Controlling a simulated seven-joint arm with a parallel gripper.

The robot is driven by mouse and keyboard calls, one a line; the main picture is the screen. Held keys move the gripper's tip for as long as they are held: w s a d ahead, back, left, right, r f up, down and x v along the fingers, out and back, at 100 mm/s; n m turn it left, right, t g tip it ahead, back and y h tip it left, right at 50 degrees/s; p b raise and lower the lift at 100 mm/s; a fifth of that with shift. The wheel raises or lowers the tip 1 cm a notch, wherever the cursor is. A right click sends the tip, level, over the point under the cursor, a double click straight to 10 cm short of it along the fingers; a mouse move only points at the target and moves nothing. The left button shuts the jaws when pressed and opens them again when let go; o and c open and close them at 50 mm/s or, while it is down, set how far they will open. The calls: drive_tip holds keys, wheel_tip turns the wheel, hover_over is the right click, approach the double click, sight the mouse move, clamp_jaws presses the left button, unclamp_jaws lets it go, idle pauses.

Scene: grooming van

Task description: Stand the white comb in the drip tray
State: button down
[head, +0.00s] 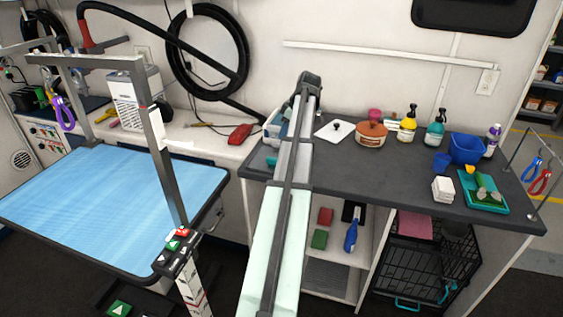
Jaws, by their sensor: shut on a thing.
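My arm reaches from the bottom middle up over the left part of the dark counter, ending in a dark joint near the wall. My gripper is not visible; my own arm seems to hide it. I cannot make out the white comb anywhere. A teal tray (497,207), which may be the drip tray, lies on the right end of the counter. A green item (487,195) and a small yellow item (470,170) show at it. A pale bin (269,133) stands partly hidden behind my arm.
The counter's front middle is clear. A blue grooming table (110,205) stands left.

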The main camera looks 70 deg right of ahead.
drive_tip(key=shift+f, duration=5)
drive_tip(key=c, duration=0.9)
unclamp_jaws()
drive_tip(key=shift+f, duration=0.1)
drive_tip(key=v, duration=1.2)
drive_tip(key=shift+d, duration=0.1)
